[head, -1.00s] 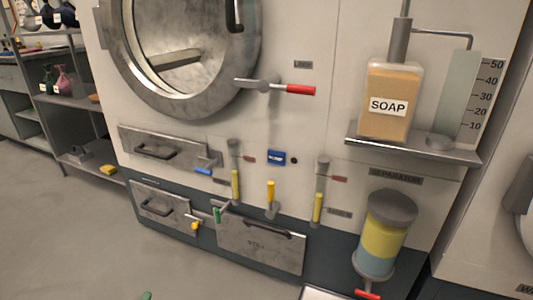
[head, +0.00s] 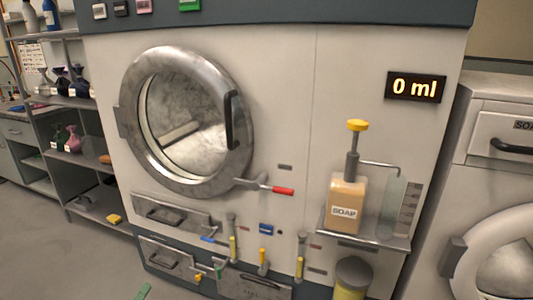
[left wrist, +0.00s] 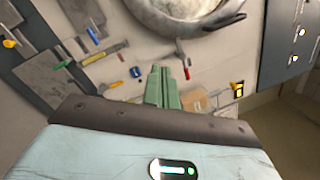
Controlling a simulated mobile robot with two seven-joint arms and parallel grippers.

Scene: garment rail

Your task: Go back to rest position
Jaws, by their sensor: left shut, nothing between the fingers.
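My left gripper (head: 143,291) shows only as a small green tip at the bottom edge of the head view, left of centre. In the left wrist view its green fingers (left wrist: 164,86) are together, with nothing between them. They point toward the front of the big machine and appear apart from it. My right gripper is in neither view.
The machine has a round door (head: 186,122), a red-tipped lever (head: 283,191), drawers (head: 170,213) and small coloured handles. A soap bottle (head: 346,195) stands on its shelf (head: 350,235). Shelves (head: 70,158) stand left; grey floor is open.

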